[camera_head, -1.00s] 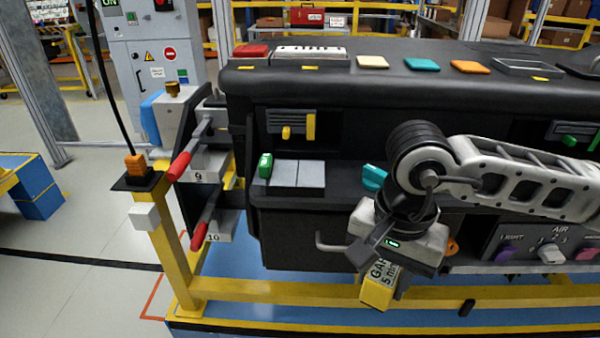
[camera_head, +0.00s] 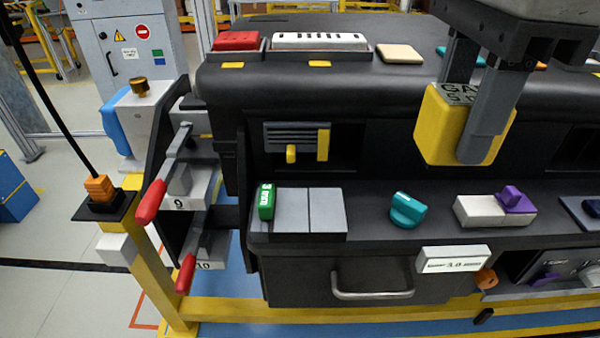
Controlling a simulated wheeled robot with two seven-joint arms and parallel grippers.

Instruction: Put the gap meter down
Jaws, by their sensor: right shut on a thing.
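The gap meter is a yellow block (camera_head: 435,130) with dark lettering on its top. My right gripper (camera_head: 478,120) comes down from the upper right and is shut on it. It holds the block in the air in front of the black dashboard (camera_head: 300,90), above the lower ledge. The gripper hides part of the block's front and top. My left gripper is not in view.
On the ledge are a green switch on a grey plate (camera_head: 325,208), a teal knob (camera_head: 407,210) and a purple knob on a white base (camera_head: 482,210). A white display (camera_head: 453,258) sits below the ledge. Red-handled clamps (camera_head: 150,202) stand at the left. Ledge gaps between the parts are bare.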

